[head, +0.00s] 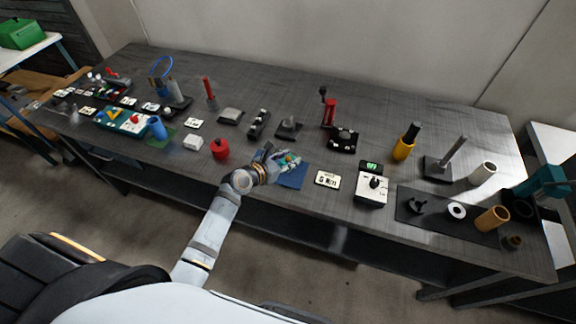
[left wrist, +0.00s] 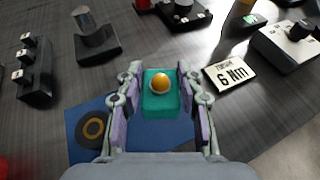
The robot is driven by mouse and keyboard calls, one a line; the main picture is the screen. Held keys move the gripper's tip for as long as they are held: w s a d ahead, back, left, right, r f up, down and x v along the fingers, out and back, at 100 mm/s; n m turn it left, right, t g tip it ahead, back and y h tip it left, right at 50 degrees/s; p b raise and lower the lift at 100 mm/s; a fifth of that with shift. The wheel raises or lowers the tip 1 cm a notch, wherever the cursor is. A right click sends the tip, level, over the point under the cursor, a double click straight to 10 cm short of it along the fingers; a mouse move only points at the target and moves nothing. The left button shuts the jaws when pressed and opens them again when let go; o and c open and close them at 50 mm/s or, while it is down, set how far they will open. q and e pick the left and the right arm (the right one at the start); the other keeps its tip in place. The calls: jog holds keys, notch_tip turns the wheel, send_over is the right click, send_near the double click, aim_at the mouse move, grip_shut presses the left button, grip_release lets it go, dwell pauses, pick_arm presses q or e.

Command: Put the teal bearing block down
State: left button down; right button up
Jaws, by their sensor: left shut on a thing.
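The teal bearing block (left wrist: 159,108) has an orange ball on its top and sits between the fingers of my left gripper (left wrist: 160,97). The gripper is shut on it. In the head view my left gripper (head: 282,157) is over the front half of the bench, at the blue mat (head: 293,181), and largely hides the block. In the left wrist view the blue mat (left wrist: 83,151) lies below the fingers, with a dark disc with an orange ring (left wrist: 93,129) on it. I cannot tell whether the block touches the mat. My right gripper is not in view.
A white "6 Nm" card (head: 327,179) lies right of the mat, then a white device with a knob (head: 371,189). A red knobbed weight (head: 221,149) stands to the left. A dark stand (head: 289,128) is behind. Bare bench lies between these things.

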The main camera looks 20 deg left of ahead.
pick_arm(q)
jog(key=shift+w, duration=0.1)
jog(key=f, duration=0.2)
jog(key=f+b, duration=0.1)
jog(key=shift+w+a+f, duration=0.1)
jog(key=shift+w+f, duration=0.15)
jog(key=shift+f, duration=0.15)
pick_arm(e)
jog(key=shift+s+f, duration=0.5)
pick_arm(q)
jog(key=c, duration=0.8)
grip_release()
jog(key=shift+s+f, duration=0.1)
jog(key=shift+c, duration=0.2)
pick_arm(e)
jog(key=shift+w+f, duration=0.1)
